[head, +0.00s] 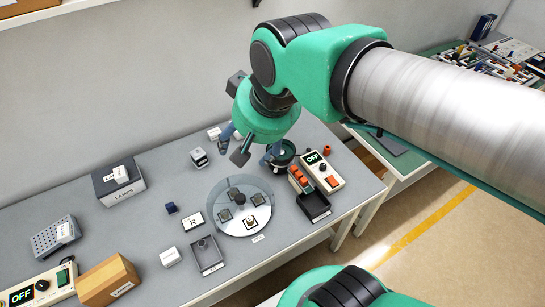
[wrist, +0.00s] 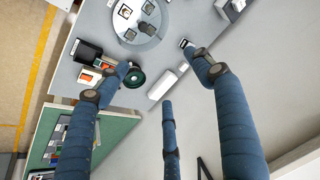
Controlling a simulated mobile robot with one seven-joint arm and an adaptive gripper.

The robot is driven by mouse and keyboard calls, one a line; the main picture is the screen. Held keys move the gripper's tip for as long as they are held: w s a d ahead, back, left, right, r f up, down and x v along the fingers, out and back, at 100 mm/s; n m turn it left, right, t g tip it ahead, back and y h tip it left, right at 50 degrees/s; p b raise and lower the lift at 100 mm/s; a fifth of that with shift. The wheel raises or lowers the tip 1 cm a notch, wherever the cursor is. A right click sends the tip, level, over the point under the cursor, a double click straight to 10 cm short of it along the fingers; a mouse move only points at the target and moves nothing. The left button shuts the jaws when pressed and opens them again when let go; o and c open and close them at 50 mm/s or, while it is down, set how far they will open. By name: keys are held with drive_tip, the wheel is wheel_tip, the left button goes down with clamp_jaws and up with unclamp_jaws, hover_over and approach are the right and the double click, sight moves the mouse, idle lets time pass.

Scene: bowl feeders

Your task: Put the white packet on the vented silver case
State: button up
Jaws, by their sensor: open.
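The likely white packet (wrist: 162,84) is a pale oblong on the back edge of the bench, between my spread fingertips in the wrist view. In the head view a white piece (head: 213,132), probably its end, shows beside a finger; the rest is hidden. My gripper (head: 245,151) is open and empty above the back of the bench. Its three fingers also show apart in the wrist view (wrist: 162,72); contact with the packet cannot be told.
A grey lamps box (head: 119,190) with a white piece on top stands at the back left. A round plate (head: 262,213) with small parts lies mid-bench. A black-and-white cube (head: 198,157), an orange-button panel (head: 325,175) and a cardboard box (head: 108,281) stand around.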

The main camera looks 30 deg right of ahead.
drive_tip(key=s+d+f+n, duration=0.1)
drive_tip(key=s+d+f, duration=0.1)
drive_tip(key=s, duration=0.3)
drive_tip(key=shift+s+d+n+h, duration=0.3)
drive_tip(key=shift+d+h, duration=0.1)
drive_tip(key=shift+d, duration=0.15)
drive_tip(key=shift+o, duration=0.4)
drive_tip(key=shift+w, duration=0.1)
idle(0.9)
drive_tip(key=w+a+f+n+g+y+b, duration=0.2)
drive_tip(key=w+a+n, duration=0.8)
drive_tip(key=w+a, duration=1.6)
drive_tip(key=w+a+f+n+g+y, duration=0.1)
drive_tip(key=w+a+f, duration=0.3)
drive_tip(key=a+f, duration=0.4)
drive_tip(key=w+a+f+n+g, duration=0.1)
drive_tip(key=w+a+f+n, duration=0.3)
drive_tip(key=a+f, duration=0.5)
drive_tip(key=w+a+f+n+g+y, duration=0.1)
drive_tip(key=w+a+f+n, duration=0.2)
drive_tip(key=a+f, duration=0.5)
drive_tip(key=w+a, duration=0.1)
drive_tip(key=a, duration=0.6)
drive_tip(key=shift+w+a+f+y+b, duration=0.15)
drive_tip(key=shift+a+f+y+b, duration=0.1)
drive_tip(key=shift+f+y+b, duration=0.1)
